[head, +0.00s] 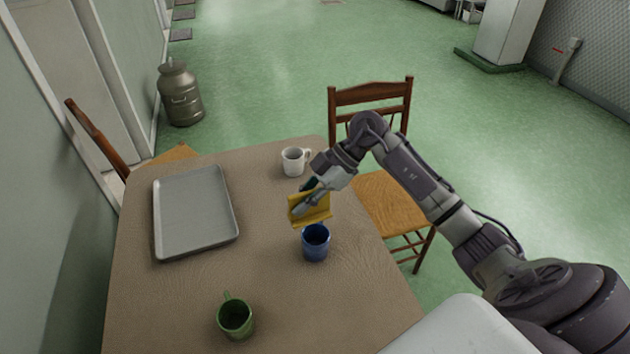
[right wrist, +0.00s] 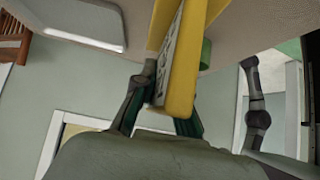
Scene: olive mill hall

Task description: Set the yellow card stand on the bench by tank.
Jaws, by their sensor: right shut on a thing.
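The yellow card stand (head: 312,208) is over the right part of the table, just above and behind the blue mug in the head view. My right gripper (head: 308,196) is shut on it. In the right wrist view the yellow card stand (right wrist: 188,75) is between the fingers of my right gripper (right wrist: 168,100), with a pale printed face showing on one side. I cannot tell whether the stand touches the table. My left gripper is not in view. I see no bench by a tank that I can make out.
The brown table (head: 270,290) holds a grey tray (head: 237,222), a white mug (head: 293,162), a blue mug (head: 315,243) and a green mug (head: 235,318). Wooden chairs stand at the right (head: 385,195) and left (head: 100,140). A metal can (head: 180,95) stands on the open green floor.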

